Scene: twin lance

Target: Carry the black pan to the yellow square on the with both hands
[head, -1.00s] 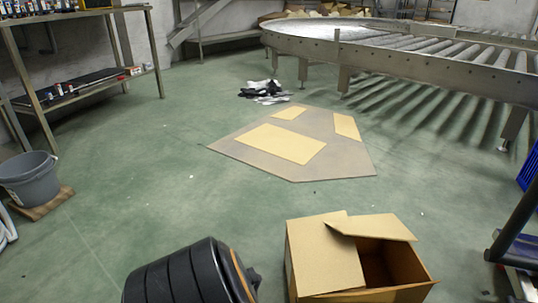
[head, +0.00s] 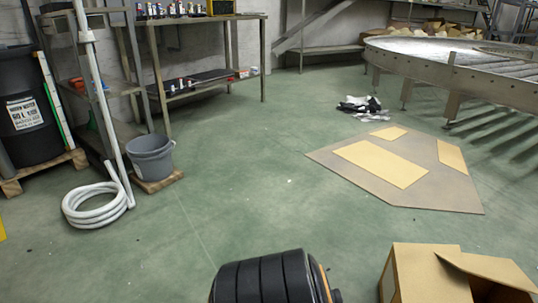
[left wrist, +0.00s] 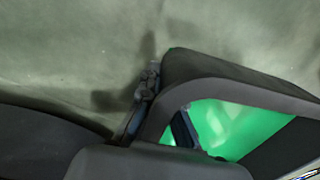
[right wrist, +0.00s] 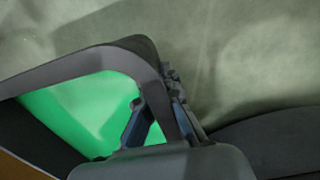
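The pan is not clearly visible in the head view. In the left wrist view a dark looped rim or handle, seemingly of the black pan (left wrist: 225,93), frames a glossy green area. The left gripper (left wrist: 163,112) has one finger on each side of its bar, seemingly shut on it. The right wrist view mirrors this: the right gripper (right wrist: 157,112) straddles the pan's dark loop (right wrist: 90,58), seemingly shut on it. In the head view, a large yellow rectangle (head: 382,163) lies on a grey-brown floor mat (head: 440,193) with two smaller yellow patches. Both grippers are outside the head view.
A black ribbed object (head: 262,281) and an open cardboard box (head: 425,275) are at the bottom. A grey bucket (head: 151,160), a coiled hose (head: 92,212) and a shelf (head: 205,19) stand left. A roller conveyor (head: 470,75) is behind the mat. Open floor lies between.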

